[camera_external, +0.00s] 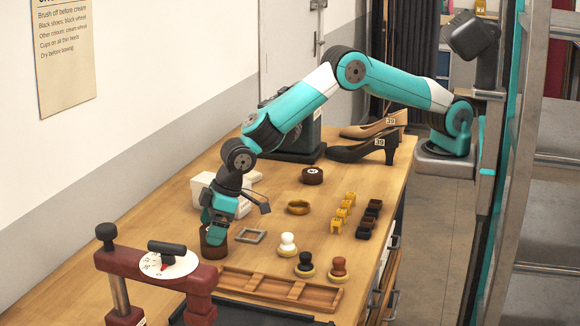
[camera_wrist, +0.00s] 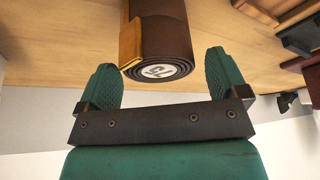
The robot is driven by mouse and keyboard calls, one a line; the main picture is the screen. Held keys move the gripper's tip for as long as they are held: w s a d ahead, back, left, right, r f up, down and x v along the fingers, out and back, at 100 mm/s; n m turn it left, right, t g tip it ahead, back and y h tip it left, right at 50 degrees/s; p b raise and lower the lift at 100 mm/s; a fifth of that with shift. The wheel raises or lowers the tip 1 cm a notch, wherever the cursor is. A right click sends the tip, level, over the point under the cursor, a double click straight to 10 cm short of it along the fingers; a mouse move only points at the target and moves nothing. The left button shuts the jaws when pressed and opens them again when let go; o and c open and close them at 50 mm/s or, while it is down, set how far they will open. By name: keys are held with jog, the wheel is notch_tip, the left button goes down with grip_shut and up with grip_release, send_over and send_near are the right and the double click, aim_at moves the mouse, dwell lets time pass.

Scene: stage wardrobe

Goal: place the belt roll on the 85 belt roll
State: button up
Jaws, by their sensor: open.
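A dark brown belt roll (camera_external: 213,251) stands on the wooden table at the near left, under my gripper (camera_external: 215,226), which partly hides it. In the wrist view this belt roll (camera_wrist: 158,38) shows a spiral end with a round white label and a tan strap end on its left side. The gripper is open. Another dark belt roll (camera_external: 312,176) with a white label lies farther back, apart from the gripper. I cannot read either label surely.
A small grey frame (camera_external: 251,236) and a wooden divided tray (camera_external: 282,286) are close to the gripper.

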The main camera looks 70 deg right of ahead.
jog(key=b+v, duration=0.2)
jog(key=v, duration=0.9)
jog(key=s+d+r+g, duration=0.1)
jog(key=s+d+r, duration=0.3)
jog(key=d, duration=0.3)
jog(key=s+d+r+g, duration=0.1)
jog(key=s+d+r, duration=0.35)
jog(key=d, duration=0.25)
jog(key=s+d+g, duration=0.1)
jog(key=s+d, duration=0.4)
jog(key=s, duration=0.5)
jog(key=s+d+y, duration=0.1)
jog(key=s+d, duration=0.5)
jog(key=s, duration=0.4)
jog(key=shift+r+g+y, duration=0.3)
jog(key=shift+r+g, duration=0.05)
jog(key=shift+g, duration=0.05)
